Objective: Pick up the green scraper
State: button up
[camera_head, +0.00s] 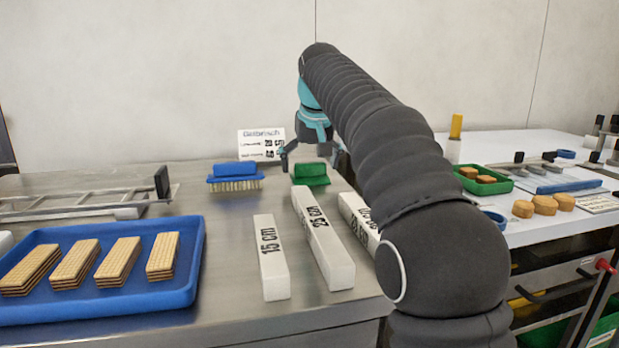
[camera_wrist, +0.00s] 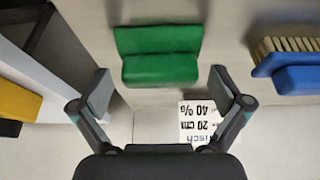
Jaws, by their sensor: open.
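The green scraper (camera_head: 311,174) lies on the metal table near its back edge, just right of the blue brush. In the wrist view the green scraper (camera_wrist: 158,56) lies ahead of the fingers, roughly centred between them. My gripper (camera_head: 312,154) is open above the scraper in the head view, and its fingers partly overlap the scraper's surroundings. In the wrist view my gripper (camera_wrist: 160,92) has its two fingers spread wide, one on each side, with nothing between them. I cannot tell the exact height above the scraper.
A blue brush (camera_head: 235,177) stands close left of the scraper. White labelled blocks (camera_head: 270,262) lie in front. A sign (camera_head: 262,144) stands behind. A blue tray (camera_head: 197,262) with wafer stacks is at left. A green tray (camera_head: 505,184) is on the right table.

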aim_at(310, 162)
jog(key=c, duration=1.2)
jog(key=shift+r, duration=0.1)
notch_tip(310, 162, up, 4)
jog(key=shift+r+p, duration=0.15)
jog(key=shift+p, duration=0.9)
jog(key=s+d+r, duration=0.5)
jog(key=d+r, duration=0.1)
jog(key=d, duration=0.4)
jog(key=shift+s+d+r, duration=0.15)
jog(key=shift+s+r, duration=0.1)
jog(key=shift+r, duration=0.1)
jog(key=o, duration=0.3)
jog(key=shift+c, duration=0.6)
